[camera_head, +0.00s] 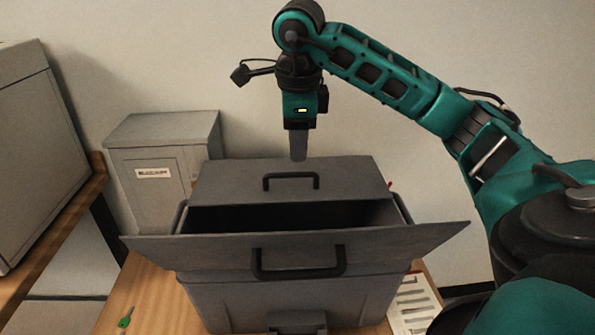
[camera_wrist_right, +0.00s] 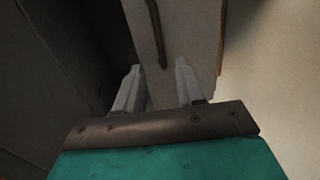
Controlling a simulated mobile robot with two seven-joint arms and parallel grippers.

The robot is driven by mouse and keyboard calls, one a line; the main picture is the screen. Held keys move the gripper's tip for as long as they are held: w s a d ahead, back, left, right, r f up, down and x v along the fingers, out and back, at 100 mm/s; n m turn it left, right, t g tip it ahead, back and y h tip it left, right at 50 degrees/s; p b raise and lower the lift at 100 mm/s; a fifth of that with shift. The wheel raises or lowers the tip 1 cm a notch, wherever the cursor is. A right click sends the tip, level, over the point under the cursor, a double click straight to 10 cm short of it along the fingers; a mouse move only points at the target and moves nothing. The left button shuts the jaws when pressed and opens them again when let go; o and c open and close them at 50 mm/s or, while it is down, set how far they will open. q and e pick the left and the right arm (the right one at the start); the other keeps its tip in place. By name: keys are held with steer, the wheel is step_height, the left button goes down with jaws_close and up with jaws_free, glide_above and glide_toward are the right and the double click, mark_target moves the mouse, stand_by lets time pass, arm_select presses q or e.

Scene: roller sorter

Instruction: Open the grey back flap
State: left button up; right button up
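The grey box (camera_head: 290,298) stands on the wooden table, with a dark opening across its top. Its grey back flap (camera_head: 235,182), with a dark handle (camera_head: 291,178), lies along the far side of the opening; I cannot tell its exact tilt. The front flap (camera_head: 205,252) is swung out towards me. My right gripper (camera_head: 298,155) points down at the far edge of the back flap. In the right wrist view its fingers (camera_wrist_right: 158,88) are apart and empty, near the flap panel (camera_wrist_right: 185,35) and its handle (camera_wrist_right: 156,34). Contact is unclear. My left gripper is out of view.
A grey labelled cabinet (camera_head: 165,168) stands behind the box at left. A large grey unit (camera_head: 35,150) sits on a wooden bench further left. A green key (camera_head: 126,317) lies on the table (camera_head: 150,300). A printed sheet (camera_head: 413,303) lies right of the box.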

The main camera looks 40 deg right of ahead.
mark_target(298, 175)
steer(key=f, duration=0.4)
steer(key=w+d+f, duration=0.1)
steer(key=f, duration=0.1)
jaws_close()
stand_by(0.3)
stand_by(1.1)
